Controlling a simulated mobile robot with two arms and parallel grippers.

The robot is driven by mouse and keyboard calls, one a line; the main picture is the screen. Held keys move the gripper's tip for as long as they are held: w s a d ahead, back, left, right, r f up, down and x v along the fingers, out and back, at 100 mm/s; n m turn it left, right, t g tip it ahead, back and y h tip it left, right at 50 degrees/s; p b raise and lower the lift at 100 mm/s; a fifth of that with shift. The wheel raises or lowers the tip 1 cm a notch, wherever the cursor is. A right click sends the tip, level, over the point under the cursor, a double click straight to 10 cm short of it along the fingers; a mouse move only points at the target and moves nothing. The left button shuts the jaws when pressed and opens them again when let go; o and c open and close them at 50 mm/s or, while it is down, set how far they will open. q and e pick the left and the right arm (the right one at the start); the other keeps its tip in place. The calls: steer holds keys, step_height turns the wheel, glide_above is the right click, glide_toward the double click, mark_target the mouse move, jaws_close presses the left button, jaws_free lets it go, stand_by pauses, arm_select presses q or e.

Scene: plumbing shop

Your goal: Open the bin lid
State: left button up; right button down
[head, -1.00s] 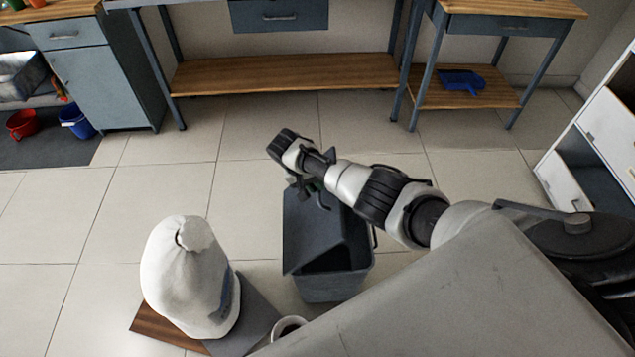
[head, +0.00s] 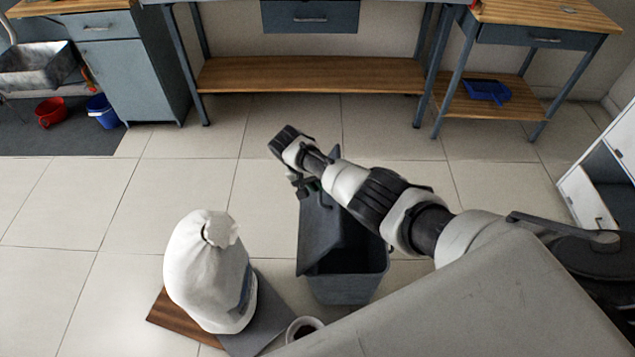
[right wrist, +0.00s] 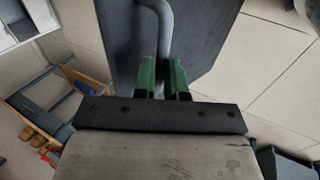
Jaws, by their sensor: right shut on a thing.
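The dark grey bin (head: 345,290) stands on the tiled floor in the middle of the head view. Its lid (head: 322,235) is tilted up, and a dark opening shows between the lid and the bin's near and right rim. My right gripper (head: 311,188) is at the upper end of the lid. In the right wrist view, the green fingertips (right wrist: 162,78) are shut on the grey bar handle (right wrist: 166,28), with the flat dark lid (right wrist: 205,45) behind it. My left gripper is not in view.
A tied white sack (head: 208,272) and a cup (head: 303,328) stand at the front, near the bin. A workbench with a wooden shelf (head: 310,75) and a side table with a blue dustpan (head: 487,91) are at the back.

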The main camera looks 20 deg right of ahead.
steer(key=shift+s+a+f, duration=0.1)
steer(key=shift+s+f, duration=0.05)
steer(key=shift+f, duration=0.05)
stand_by(0.6)
steer(key=c, duration=1.2)
jaws_free()
steer(key=shift+o, duration=0.2)
steer(key=p+v, duration=0.2)
steer(key=v, duration=0.9)
steer(key=shift+f, duration=0.1)
